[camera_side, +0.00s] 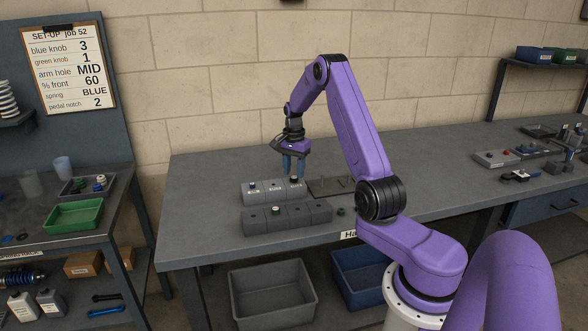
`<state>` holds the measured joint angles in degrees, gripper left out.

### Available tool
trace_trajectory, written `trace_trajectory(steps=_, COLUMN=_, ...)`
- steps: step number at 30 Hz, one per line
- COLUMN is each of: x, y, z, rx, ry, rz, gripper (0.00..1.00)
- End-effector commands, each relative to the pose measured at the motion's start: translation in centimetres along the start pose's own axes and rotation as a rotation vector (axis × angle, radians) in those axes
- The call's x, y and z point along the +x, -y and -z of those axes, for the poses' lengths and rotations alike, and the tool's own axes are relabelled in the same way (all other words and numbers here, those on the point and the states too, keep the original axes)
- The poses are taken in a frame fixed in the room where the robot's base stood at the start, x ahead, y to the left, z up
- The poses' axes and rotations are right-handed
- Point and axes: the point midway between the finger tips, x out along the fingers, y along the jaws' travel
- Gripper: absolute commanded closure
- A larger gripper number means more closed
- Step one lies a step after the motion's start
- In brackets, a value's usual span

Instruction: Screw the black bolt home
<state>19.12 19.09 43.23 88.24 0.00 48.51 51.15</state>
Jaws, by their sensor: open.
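My gripper (294,176) points straight down over the right end of the light grey block row (263,194) on the bench. Its two bluish fingers are open, with a gap between them. A small dark-topped piece with a pale part below it (294,181), which may be the black bolt, stands at that right block, right at the fingertips. I cannot tell whether the fingers touch it. How deep either piece sits is too small to tell.
A darker block row (287,219) with holes lies in front. A dark tray (322,191) with small upright parts is to the right, with a small dark green ring-like piece (341,211) near it. Grey (272,294) and blue (358,277) bins stand below. The bench's back left is clear.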

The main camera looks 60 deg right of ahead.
Motion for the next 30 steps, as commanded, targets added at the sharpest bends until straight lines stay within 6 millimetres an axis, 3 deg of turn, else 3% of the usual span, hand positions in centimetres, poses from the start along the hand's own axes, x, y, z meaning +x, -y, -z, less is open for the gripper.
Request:
trace_trajectory(steps=5, x=0.00, y=-0.02, z=0.01, rx=-0.065, ry=0.000, rz=0.000, gripper=0.57)
trace_trajectory(steps=18, x=0.00, y=-0.05, z=0.03, rx=-0.555, ry=0.000, rz=0.000, gripper=0.57)
trace_trajectory(steps=30, x=0.00, y=-0.04, z=0.03, rx=-0.820, ry=0.000, rz=0.000, gripper=0.57)
